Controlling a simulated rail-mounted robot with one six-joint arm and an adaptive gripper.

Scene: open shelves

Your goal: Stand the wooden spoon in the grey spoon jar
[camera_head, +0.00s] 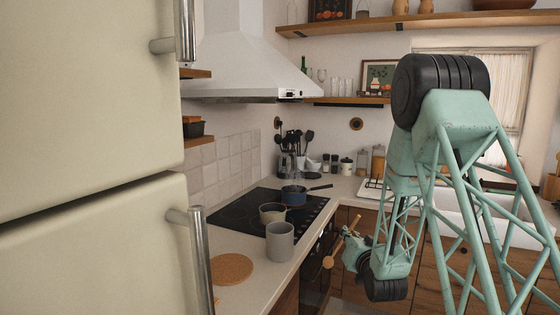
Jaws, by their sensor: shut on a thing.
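The wooden spoon (329,262) is held by my gripper (346,241). It is tilted, one end up to the right and the other down to the left. My gripper is shut on its middle part, in front of the counter edge. The fingertips are small and partly hard to make out. The grey spoon jar (280,243) stands upright on the counter, left of the spoon and apart from it. The inside of the jar is mostly hidden.
A beige pot (272,213) and a blue pan (294,196) are on the black cooktop (240,211) behind the jar. A round cork mat (231,268) lies left of the jar. The fridge (90,130) fills the left side. Dark utensils (293,138) stand at the back.

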